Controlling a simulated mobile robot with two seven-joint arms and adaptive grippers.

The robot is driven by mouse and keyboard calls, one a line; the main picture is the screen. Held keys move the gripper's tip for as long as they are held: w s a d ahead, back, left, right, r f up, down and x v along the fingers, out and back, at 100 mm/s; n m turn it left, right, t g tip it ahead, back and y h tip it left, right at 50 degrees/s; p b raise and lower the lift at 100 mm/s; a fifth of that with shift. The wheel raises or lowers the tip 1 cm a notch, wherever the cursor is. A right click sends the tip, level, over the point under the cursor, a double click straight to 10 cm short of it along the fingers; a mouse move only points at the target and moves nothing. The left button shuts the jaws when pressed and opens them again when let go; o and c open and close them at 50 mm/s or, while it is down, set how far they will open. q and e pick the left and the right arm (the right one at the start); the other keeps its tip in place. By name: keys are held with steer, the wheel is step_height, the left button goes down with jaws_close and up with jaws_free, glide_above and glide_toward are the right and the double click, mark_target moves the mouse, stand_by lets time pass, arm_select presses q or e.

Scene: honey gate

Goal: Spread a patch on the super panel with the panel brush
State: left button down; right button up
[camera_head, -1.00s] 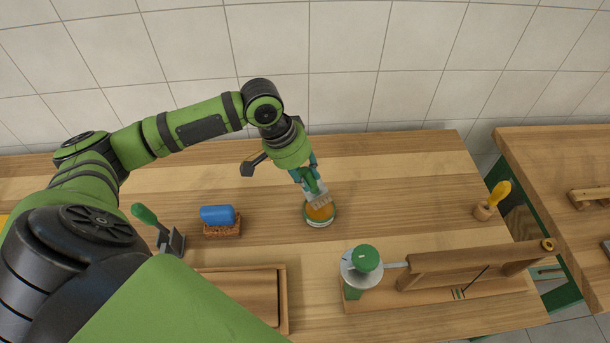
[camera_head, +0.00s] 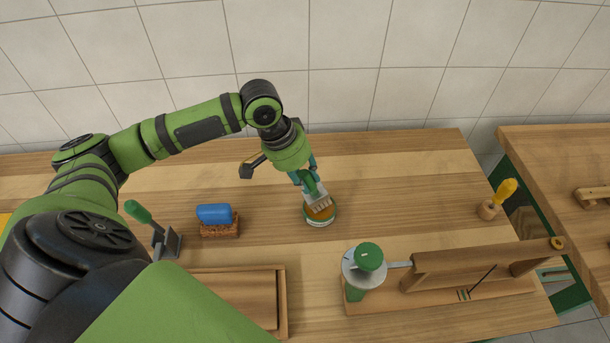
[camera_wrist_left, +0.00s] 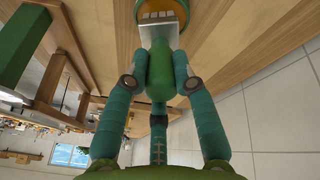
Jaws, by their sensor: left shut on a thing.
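My left gripper (camera_head: 303,176) is shut on the green handle of the panel brush. The brush (camera_head: 319,200) points down, bristles at the mouth of a round jar (camera_head: 320,220) with amber contents and a green rim. Whether the bristles touch the contents is unclear. In the left wrist view the fingers (camera_wrist_left: 161,78) close around the green handle, with the brush's pale metal part (camera_wrist_left: 156,33) beyond, over the jar (camera_wrist_left: 182,9). A flat wooden framed panel (camera_head: 238,290), perhaps the super panel, lies at the front, partly hidden by my arm. My right gripper is out of view.
A blue-topped brush block (camera_head: 214,215) and a green-handled scraper (camera_head: 138,211) stand left. A wooden gate stand (camera_head: 480,266) with a green-knobbed part (camera_head: 368,256) is front right. A yellow-handled tool (camera_head: 505,189) stands right.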

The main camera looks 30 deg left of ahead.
arm_select(q)
steer(key=shift+f, duration=0.5)
stand_by(0.4)
steer(key=shift+s+f+p, duration=0.1)
steer(key=shift+p, duration=0.45)
stand_by(2.2)
step_height(320, 180, up, 7)
steer(key=p, duration=0.9)
stand_by(0.8)
